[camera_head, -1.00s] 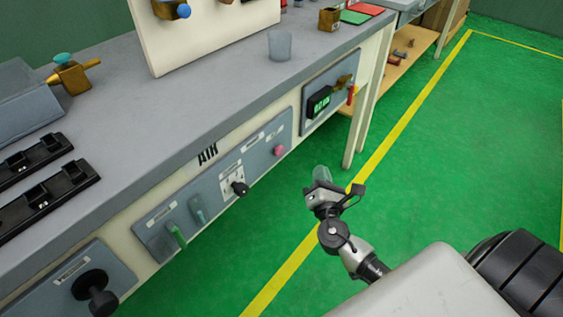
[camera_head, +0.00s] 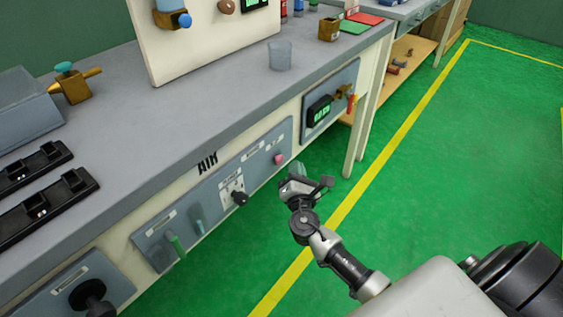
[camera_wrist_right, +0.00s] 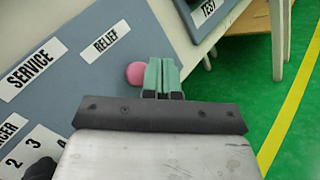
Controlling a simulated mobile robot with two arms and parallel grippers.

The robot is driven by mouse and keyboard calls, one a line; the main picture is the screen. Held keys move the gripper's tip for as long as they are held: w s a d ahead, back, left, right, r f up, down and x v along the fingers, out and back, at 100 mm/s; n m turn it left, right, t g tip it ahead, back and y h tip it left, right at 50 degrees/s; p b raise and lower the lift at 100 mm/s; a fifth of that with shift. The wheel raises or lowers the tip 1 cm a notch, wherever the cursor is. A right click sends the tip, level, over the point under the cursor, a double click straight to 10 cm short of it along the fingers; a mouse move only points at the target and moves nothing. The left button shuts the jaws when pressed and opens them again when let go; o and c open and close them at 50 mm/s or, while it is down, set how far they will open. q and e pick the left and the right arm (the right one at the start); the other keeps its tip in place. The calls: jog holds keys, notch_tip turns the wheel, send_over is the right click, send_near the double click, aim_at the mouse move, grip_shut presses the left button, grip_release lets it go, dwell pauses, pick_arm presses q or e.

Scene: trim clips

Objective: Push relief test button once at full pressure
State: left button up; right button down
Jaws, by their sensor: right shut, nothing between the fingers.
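The relief button is a round pink knob (camera_head: 278,159) on the blue-grey front panel (camera_head: 213,203) of the bench. In the right wrist view the pink button (camera_wrist_right: 135,74) sits just left of my fingertips, below the RELIEF label (camera_wrist_right: 112,40). My right gripper (camera_head: 298,170) is shut and empty, with its green fingers (camera_wrist_right: 161,75) side by side, close to the panel and a little right of the button. I cannot tell whether they touch the panel. My left gripper is not in view.
A second panel with a green display (camera_head: 320,111) and a valve is to the right. A bench leg (camera_head: 355,138) stands beyond. The green floor is clear right of the bench.

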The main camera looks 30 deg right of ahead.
aim_at(278, 159)
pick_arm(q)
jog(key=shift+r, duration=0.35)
pick_arm(e)
jog(key=shift+w+a, duration=0.2)
jog(key=shift+w, duration=0.3)
jog(key=shift+w, duration=0.15)
dwell(1.3)
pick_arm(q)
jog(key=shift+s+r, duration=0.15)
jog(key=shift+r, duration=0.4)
pick_arm(e)
jog(key=shift+w+a, duration=0.15)
jog(key=shift+w, duration=0.05)
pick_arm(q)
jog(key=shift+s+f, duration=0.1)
pick_arm(e)
jog(key=shift+w, duration=0.1)
